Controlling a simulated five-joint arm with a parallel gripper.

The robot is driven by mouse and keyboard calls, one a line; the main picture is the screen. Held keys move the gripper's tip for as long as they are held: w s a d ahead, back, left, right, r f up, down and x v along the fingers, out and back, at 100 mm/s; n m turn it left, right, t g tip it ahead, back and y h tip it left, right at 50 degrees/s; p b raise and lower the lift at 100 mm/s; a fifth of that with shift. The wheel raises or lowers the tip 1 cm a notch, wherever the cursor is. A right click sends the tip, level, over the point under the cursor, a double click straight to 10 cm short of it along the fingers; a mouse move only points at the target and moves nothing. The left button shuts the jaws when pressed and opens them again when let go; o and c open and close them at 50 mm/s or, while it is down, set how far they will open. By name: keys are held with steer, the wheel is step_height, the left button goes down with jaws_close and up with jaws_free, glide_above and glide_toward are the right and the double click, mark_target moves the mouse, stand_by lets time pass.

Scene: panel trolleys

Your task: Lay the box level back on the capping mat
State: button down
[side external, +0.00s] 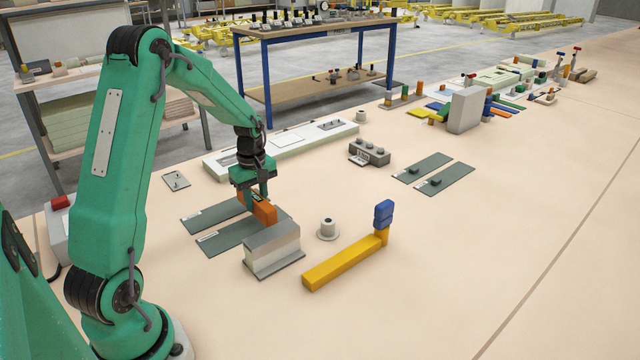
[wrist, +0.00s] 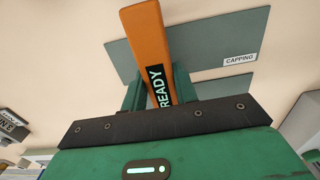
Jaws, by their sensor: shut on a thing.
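My gripper (side external: 257,196) is shut on an orange box (side external: 264,211) over the two dark green mats. In the wrist view the box (wrist: 143,35) is long, has a black READY label and sticks out between the fingers (wrist: 158,88). The capping mat (wrist: 215,38), with a white CAPPING label, lies beneath and beyond the box. It appears to be the nearer mat (side external: 226,240) in the side view. The box partly covers the mats. I cannot tell whether it touches the mat or is exactly level.
A second green mat (side external: 207,217) lies behind. A grey block on a plate (side external: 272,250), a round grey piece (side external: 327,229) and a yellow bar (side external: 344,262) with a blue top stand in front and right. A grey button box (side external: 369,152) stands further back.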

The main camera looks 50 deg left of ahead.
mark_target(257, 209)
steer(key=shift+f, duration=1.75)
steer(key=c, duration=1.1)
jaws_free()
steer(key=shift+f, duration=0.15)
step_height(257, 209, up, 12)
steer(key=shift+r, duration=0.2)
